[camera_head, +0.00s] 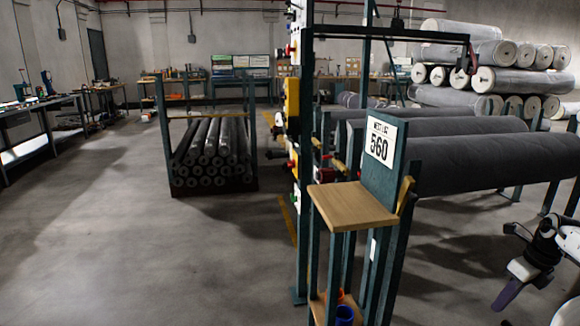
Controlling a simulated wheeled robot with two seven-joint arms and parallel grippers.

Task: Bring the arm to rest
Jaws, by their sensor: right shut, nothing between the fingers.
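My right arm shows at the right edge of the head view, with white and black links. Its gripper (507,293) points down and to the left, with a dark purple-grey finger part. It is shut and empty, held in the air over the grey floor to the right of the wooden-topped stand. It touches nothing that I can see. My left gripper is out of view.
A stand with a small wooden shelf (352,205) and a "560" sign (380,141) stands in front. Large grey rolls (490,163) lie on a rack behind it. A crate of rolls (212,165) is at centre left. The left floor is clear.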

